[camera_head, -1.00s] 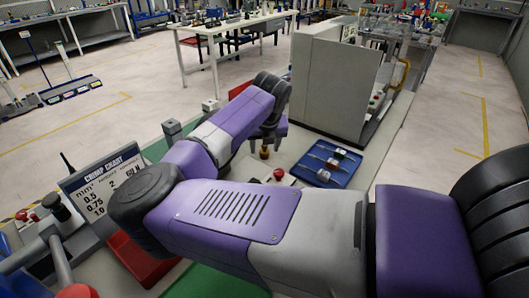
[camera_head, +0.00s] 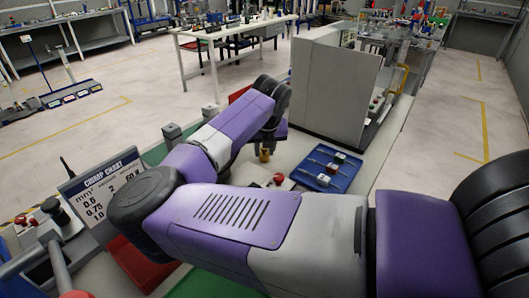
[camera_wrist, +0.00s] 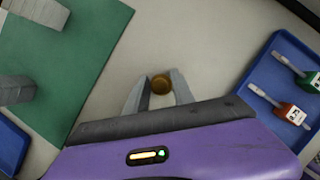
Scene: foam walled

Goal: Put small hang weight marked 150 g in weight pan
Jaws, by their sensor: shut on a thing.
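My gripper (camera_wrist: 160,94) is shut on a small round brass piece (camera_wrist: 161,85), seen from above between the two grey fingertips in the wrist view. In the head view the brass piece (camera_head: 265,155) shows below the end of my arm, over the pale bench top. I cannot read any marking on it, and cannot tell whether it touches the bench. I cannot make out a weight pan in either view.
A blue tray (camera_head: 351,180) with several colour-capped pieces lies to the right. A red-topped button (camera_head: 279,178) stands close by. A tall grey panel (camera_head: 333,90) rises behind. A green mat (camera_wrist: 75,60) and grey blocks (camera_wrist: 17,89) lie left in the wrist view. A crimp chart (camera_head: 103,190) stands left.

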